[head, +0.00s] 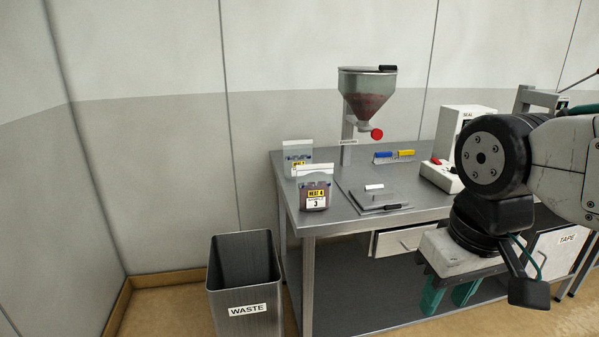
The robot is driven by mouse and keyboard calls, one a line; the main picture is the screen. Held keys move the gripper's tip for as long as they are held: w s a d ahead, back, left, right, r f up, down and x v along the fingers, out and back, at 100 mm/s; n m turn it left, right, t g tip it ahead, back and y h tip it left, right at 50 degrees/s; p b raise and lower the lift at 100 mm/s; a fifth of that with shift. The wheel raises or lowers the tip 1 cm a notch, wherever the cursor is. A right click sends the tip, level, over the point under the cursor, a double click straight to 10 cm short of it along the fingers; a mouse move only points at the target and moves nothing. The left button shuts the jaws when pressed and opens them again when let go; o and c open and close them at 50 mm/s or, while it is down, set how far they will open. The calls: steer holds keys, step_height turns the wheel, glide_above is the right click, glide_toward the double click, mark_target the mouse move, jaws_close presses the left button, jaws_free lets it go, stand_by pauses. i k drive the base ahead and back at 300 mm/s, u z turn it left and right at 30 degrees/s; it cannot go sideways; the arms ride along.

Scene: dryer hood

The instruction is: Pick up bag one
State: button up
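Clear bags with dark contents and yellow-and-white labels stand at the left end of the steel table (330,226). The front bag (315,192) has a label with a large 3. A second bag (298,153) stands behind it, its label partly covered. No label that I can read marks either as bag one. My gripper (446,304) points down in front of the table at the right, well away from the bags. Its two teal fingers are apart with nothing seen between them.
A hopper (368,95) with a red knob stands at the back of the table. A flat plate (376,197), blue and yellow blocks (395,155) and a sealing machine (462,135) are on the table. A waste bin (246,285) stands on the floor at left. A drawer (405,239) is under the tabletop.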

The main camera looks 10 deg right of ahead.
mark_target(295, 152)
steer(key=u, duration=0.55)
steer(key=i, duration=1.75)
steer(key=z, duration=0.55)
